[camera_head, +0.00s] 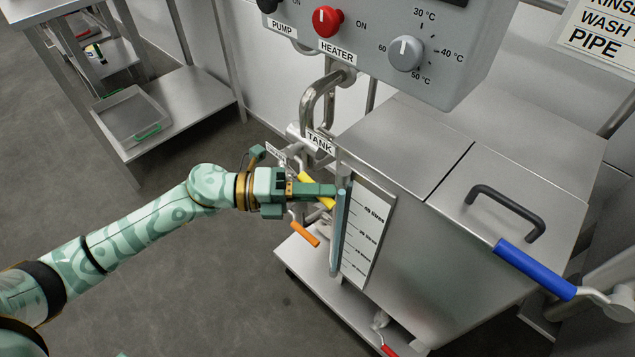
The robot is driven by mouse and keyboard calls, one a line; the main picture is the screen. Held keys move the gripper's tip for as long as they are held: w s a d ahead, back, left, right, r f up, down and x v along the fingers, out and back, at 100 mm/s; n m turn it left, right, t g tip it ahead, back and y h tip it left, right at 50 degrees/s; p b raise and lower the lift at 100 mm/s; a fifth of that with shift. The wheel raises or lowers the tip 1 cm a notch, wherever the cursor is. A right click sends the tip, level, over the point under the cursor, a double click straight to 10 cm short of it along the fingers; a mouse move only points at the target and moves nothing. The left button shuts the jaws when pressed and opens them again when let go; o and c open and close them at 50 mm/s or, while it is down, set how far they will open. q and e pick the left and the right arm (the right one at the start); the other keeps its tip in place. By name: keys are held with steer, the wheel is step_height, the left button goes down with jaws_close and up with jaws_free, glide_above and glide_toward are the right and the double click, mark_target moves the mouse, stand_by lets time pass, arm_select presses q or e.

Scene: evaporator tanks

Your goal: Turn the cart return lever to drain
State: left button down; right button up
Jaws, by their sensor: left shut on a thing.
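My left gripper (322,190) reaches in from the left to the valve pipes beside the steel tank. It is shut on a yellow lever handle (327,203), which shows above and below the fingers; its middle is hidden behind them. I cannot tell from a label that this yellow lever is the cart return lever. A "TANK" label (319,143) sits on the pipework just above it. A second small label (278,154) to its left is too small to read. My right gripper is not in view.
An orange lever (304,234) hangs just below the gripper. A sight tube (339,232) stands close to the fingertips. A red lever (388,350) is low down, and a blue lever (535,268) is at the right. The control box (450,75) overhangs above. The floor at left is clear.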

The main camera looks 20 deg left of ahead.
arm_select(q)
steer(key=shift+a+f+m+p, duration=0.1)
steer(key=shift+a+m+p, duration=0.05)
steer(key=shift+m+p, duration=0.3)
steer(key=shift+a+f+y+p, duration=0.1)
steer(key=shift+f+y+p, duration=0.2)
steer(key=shift+y+p, duration=0.25)
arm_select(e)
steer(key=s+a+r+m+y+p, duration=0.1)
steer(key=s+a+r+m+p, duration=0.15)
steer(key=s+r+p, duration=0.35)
arm_select(q)
steer(key=w+a+f+m+y+p, duration=0.3)
steer(key=a+f+m+y+p, duration=0.3)
steer(key=a+y+p, duration=0.2)
steer(key=shift+m+t+y+p, duration=0.4)
steer(key=shift+y+p, duration=0.75)
steer(key=shift+p, duration=1.05)
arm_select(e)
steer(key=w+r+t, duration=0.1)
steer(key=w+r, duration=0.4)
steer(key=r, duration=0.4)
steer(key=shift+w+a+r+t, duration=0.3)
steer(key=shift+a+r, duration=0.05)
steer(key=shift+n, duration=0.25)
arm_select(q)
steer(key=c, duration=1.4)
jaws_free()
steer(key=shift+a+f, duration=0.1)
steer(key=shift+o, duration=0.2)
